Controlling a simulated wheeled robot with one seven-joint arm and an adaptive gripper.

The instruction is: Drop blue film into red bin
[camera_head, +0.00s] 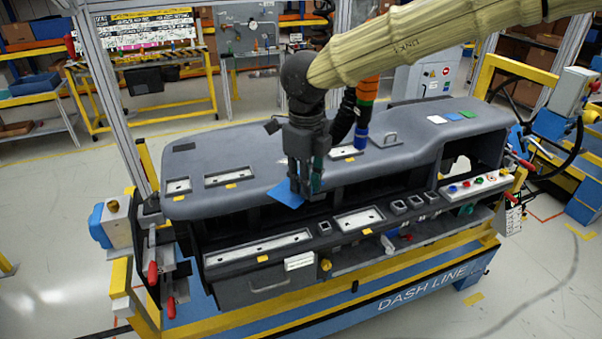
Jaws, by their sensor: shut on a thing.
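A blue film (286,194) is a flat blue square at the tips of my gripper (304,190), over the front edge of the grey dashboard (250,150). My gripper points down and is shut on the film; its fingers hide part of it. I cannot tell whether the film touches the dashboard. I cannot make out a red bin in this view.
The dashboard sits on a blue and yellow stand (400,292) with red-handled clamps (153,273) at its left end. A steering wheel (548,105) stands at the right. A yellow rack (140,120) and shelves are behind.

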